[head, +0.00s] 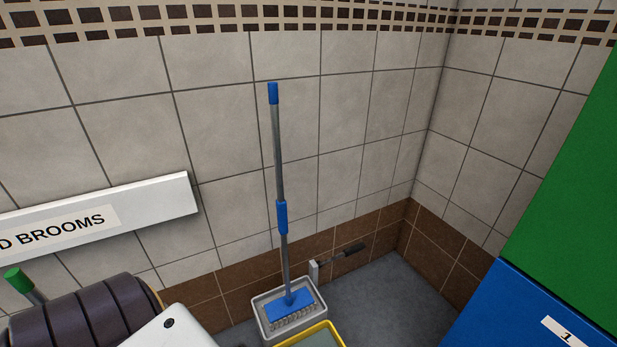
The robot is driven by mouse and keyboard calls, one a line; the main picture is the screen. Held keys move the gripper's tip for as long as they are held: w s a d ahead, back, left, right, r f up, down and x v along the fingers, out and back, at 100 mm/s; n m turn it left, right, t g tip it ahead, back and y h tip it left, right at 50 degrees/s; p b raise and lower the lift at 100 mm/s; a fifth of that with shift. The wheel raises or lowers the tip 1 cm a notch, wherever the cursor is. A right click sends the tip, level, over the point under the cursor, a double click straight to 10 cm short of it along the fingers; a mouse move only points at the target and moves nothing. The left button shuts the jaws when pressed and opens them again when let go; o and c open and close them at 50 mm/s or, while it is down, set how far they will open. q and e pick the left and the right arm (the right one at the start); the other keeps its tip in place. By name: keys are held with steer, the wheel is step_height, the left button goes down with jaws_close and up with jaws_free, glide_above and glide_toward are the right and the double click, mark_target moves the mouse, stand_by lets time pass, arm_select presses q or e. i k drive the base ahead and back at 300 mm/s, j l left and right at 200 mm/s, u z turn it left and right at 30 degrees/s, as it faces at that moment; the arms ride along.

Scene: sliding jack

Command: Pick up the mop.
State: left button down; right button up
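The mop (279,160) stands nearly upright in the middle of the head view. It has a grey pole with a blue top end, a blue grip partway down and a flat blue head (290,307). The mop head rests in a light grey tray-like bucket (264,322) on the floor by the wall. Neither gripper shows in the view. A dark ribbed part and a white panel at the lower left are probably parts of my own body.
A yellow-rimmed container (330,327) stands in front of the grey bucket. A dark-handled tool (342,253) is beside it. A white sign rail (150,205) is on the left wall. Blue (500,310) and green (575,190) blocks fill the right. Grey floor (395,290) is clear near the corner.

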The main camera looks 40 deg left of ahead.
mark_target(287, 308)
steer(key=u, duration=1.45)
